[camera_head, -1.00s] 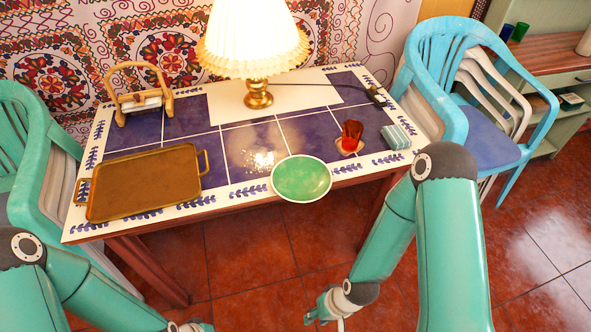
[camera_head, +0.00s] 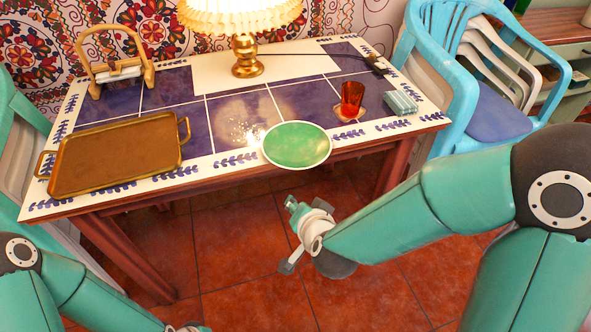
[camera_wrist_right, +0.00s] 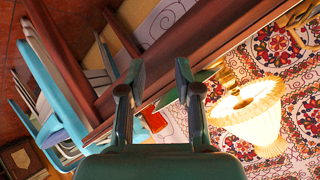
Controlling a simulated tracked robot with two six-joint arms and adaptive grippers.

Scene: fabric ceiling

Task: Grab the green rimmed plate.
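The green plate with a pale rim (camera_head: 297,145) lies at the front edge of the tiled table (camera_head: 226,163), partly overhanging it. My right gripper (camera_head: 291,236) is below and in front of the plate, apart from it. In the right wrist view its two fingers (camera_wrist_right: 158,80) are spread with nothing gripped between them. A green sliver beside the right finger there (camera_wrist_right: 204,76) looks like the plate's edge. Only a small part of my left gripper (camera_head: 187,328) shows at the bottom of the head view, and its fingers are cut off.
A brown tray (camera_head: 115,155) lies left on the table. A red glass (camera_head: 351,99) and a light blue stack (camera_head: 400,102) stand right of the plate. A lamp (camera_head: 245,55) and a wooden holder (camera_head: 116,72) stand behind. A blue chair (camera_head: 440,90) is at right. Floor in front is clear.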

